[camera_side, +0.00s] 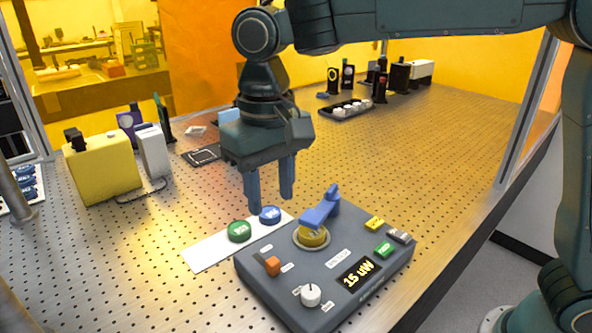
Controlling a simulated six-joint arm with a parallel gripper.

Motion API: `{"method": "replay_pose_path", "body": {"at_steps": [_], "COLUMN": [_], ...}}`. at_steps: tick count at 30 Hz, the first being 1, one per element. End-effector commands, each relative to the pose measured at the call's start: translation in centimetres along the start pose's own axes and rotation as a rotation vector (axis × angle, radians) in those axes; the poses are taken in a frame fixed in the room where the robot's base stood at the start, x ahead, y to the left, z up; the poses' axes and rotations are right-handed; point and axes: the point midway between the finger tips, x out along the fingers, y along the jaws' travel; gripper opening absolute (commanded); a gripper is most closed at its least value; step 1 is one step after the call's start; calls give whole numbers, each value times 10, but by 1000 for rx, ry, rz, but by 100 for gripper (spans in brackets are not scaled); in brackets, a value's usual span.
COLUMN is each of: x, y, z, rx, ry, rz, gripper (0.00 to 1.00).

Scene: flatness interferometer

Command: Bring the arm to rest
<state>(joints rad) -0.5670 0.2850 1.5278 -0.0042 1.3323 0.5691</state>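My gripper (269,198) hangs with its fingers pointing down, above the perforated table and behind the control box. Its two fingers stand apart with nothing visible between them, so it is open and empty. The grey control box (290,303) lies in front of it. The box carries a blue lever (321,209) on a yellow round base (311,237), an orange switch (272,266), a white knob (311,294) and a display (359,273) reading about 15 uW. The fingers look apart from the lever.
A white strip (205,256) holds a green disc (239,231) and a blue disc (270,215) close below the fingers. A yellow block (103,170) stands at left. A tray of white parts (345,110) and dark optic mounts (398,77) stand behind. The right table area (450,130) is clear.

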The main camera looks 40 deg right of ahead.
Motion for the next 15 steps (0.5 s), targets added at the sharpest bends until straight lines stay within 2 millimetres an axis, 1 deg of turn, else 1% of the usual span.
{"method": "replay_pose_path", "body": {"at_steps": [8, 11, 15], "x": [-1, -4, -10], "y": [1, 7, 24], "z": [0, 1, 6], "rx": [0, 1, 4], "ry": [2, 10, 31], "rz": [-2, -6, -18], "gripper": [40, 40, 40]}}
